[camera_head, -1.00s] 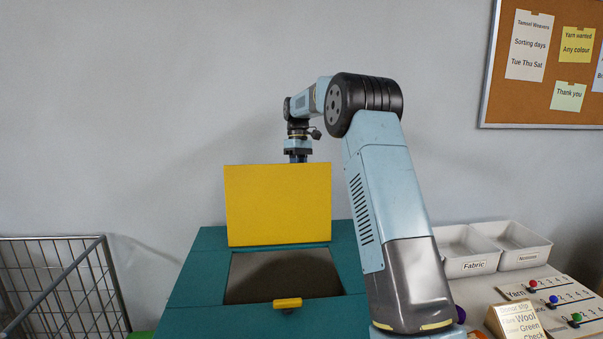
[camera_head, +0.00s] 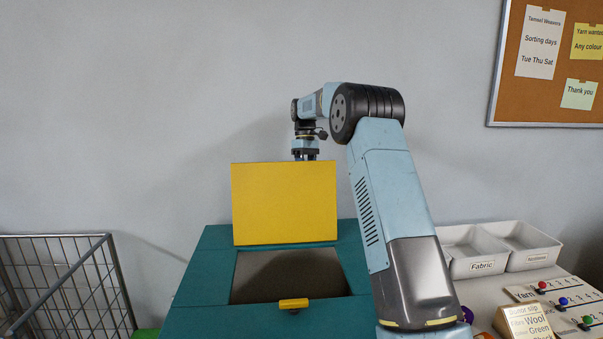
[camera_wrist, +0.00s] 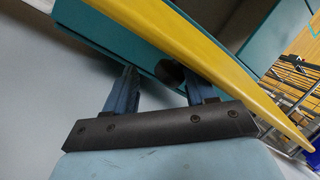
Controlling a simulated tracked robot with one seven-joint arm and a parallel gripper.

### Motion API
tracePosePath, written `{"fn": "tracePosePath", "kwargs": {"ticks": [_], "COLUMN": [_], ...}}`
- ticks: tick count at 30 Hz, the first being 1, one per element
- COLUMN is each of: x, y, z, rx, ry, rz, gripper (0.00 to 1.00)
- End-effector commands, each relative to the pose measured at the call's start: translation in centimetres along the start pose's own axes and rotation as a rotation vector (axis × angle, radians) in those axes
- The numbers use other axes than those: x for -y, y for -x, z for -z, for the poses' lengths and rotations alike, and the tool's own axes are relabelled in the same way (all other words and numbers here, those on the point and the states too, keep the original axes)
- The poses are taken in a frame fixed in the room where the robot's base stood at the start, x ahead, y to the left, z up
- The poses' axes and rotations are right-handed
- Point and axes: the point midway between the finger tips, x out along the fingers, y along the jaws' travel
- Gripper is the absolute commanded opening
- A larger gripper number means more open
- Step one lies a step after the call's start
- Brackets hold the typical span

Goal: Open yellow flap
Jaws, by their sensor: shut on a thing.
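The yellow flap (camera_head: 284,204) stands raised, nearly upright, at the back of the square opening (camera_head: 290,277) in the teal box (camera_head: 210,275). A yellow handle (camera_head: 293,304) sits at the front edge of the opening. My gripper (camera_head: 305,158) points down at the flap's top edge, right of its middle, its tips partly hidden behind the flap. In the wrist view, my gripper (camera_wrist: 163,90) has its fingers a little apart, with the flap (camera_wrist: 215,65) crossing close by and a dark round piece beyond them. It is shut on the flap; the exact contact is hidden.
A wire cage trolley (camera_head: 65,285) stands left of the box. At right, white trays (camera_head: 475,265) labelled Fabric and Notions, a slip stand (camera_head: 528,322) and a board with coloured knobs (camera_head: 560,300) lie on a pale surface. A cork board (camera_head: 555,100) hangs on the wall.

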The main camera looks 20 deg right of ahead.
Motion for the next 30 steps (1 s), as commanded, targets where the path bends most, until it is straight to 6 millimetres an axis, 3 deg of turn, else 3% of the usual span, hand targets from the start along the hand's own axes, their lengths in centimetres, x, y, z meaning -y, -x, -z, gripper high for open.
{"fn": "tracePosePath", "kwargs": {"ticks": [4,21,30], "x": [-0.4,0.2,0.1], "y": [-0.7,-0.3,2.6], "z": [-0.1,0.2,0.4], "rx": [0.013,0.006,0.002], "ry": [-0.004,0.004,0.004], "rz": [0.004,0.003,0.000], "gripper": [0.57,0.57,0.57]}}
